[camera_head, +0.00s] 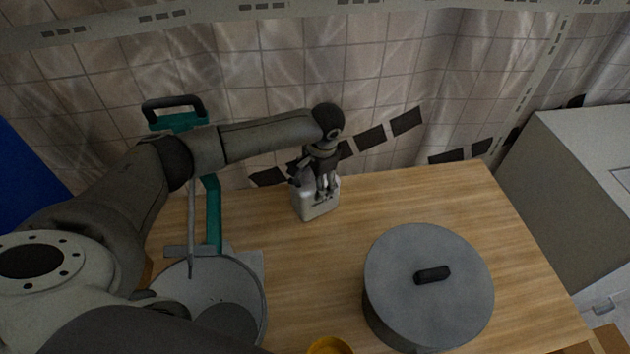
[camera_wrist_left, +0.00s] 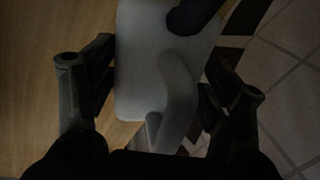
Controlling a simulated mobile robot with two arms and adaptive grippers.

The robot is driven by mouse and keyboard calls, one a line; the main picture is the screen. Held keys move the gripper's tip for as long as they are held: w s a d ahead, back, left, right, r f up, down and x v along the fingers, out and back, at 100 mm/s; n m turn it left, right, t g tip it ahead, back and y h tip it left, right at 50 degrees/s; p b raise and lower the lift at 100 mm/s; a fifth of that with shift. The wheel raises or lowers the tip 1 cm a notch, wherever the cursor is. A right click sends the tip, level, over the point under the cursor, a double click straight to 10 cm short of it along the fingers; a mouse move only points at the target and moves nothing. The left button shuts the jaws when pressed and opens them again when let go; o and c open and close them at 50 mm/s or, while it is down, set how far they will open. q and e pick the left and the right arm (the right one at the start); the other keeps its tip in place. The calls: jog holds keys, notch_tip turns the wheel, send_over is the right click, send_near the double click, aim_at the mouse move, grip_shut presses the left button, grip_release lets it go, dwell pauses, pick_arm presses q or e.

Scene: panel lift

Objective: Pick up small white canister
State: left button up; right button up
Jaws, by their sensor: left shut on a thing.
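The small white canister (camera_head: 318,207) is near the back edge of the wooden table, left of the grey pot. My left gripper (camera_head: 322,184) reaches it from above and is shut on its upper part. In the left wrist view, the canister (camera_wrist_left: 145,70) lies between the two dark fingers of my left gripper (camera_wrist_left: 160,100), and a dark cap-like part shows at its top. Its upper part is partly hidden by the gripper in the head view. I cannot tell if the canister touches the table. My right gripper is not in view.
A large grey lidded pot (camera_head: 415,310) stands on the wooden table (camera_head: 310,265) at the right. A round grey pan (camera_head: 233,282) and a teal stand (camera_head: 213,215) are at the left, below my arm. A yellow object (camera_head: 329,347) shows at the front. A white cabinet (camera_head: 570,190) is beyond the right edge.

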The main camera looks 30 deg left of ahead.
pick_arm(q)
jog(key=shift+w+r, duration=0.15)
jog(key=shift+r, duration=0.3)
notch_tip(320, 180, up, 2)
jog(key=shift+r, duration=0.1)
jog(key=s+d+r+b, duration=0.1)
jog(key=s+d+r, duration=0.8)
jog(key=s+r, duration=0.1)
jog(key=shift+s, duration=0.45)
